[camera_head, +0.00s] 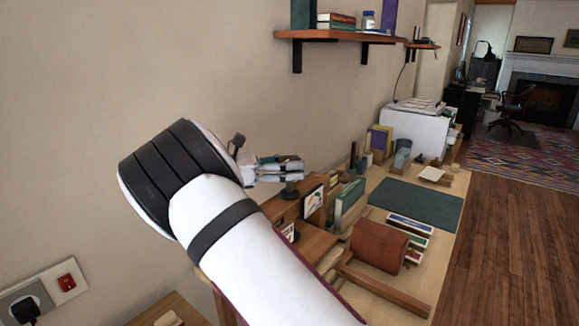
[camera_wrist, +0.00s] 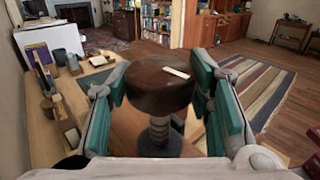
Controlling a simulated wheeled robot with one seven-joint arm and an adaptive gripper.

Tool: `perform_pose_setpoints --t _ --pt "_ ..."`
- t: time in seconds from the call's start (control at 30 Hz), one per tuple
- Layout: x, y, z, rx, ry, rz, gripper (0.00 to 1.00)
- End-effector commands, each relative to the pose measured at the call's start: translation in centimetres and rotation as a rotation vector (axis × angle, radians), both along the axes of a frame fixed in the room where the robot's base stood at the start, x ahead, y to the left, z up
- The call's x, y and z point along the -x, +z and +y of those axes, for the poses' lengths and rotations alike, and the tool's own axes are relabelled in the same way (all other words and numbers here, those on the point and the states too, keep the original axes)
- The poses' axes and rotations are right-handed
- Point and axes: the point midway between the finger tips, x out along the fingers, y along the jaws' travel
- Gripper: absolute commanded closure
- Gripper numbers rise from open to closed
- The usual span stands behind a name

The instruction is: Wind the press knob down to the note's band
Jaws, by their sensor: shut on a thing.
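The press knob (camera_wrist: 160,85) is a round dark brown piece with a pale mark on top, seen in the wrist view. A card with a coloured picture (camera_head: 313,202) stands upright by the press. I cannot make out the note's band.
A green book (camera_head: 348,205), a reddish-brown rounded box (camera_head: 379,244) and a dark green mat (camera_head: 417,204) are on the desk to the right. A white printer-like box (camera_head: 415,133) stands farther back. A wall shelf (camera_head: 340,37) hangs above.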

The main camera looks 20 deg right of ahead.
Motion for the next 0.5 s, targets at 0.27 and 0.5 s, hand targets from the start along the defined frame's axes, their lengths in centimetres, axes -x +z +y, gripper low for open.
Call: perform_pose_setpoints --t 0.27,0.5 --pt "-0.08 0.43 -0.08 0.007 0.002 -0.006 0.33" --pt "-0.07 0.21 0.05 0.003 0.003 -0.003 0.33"
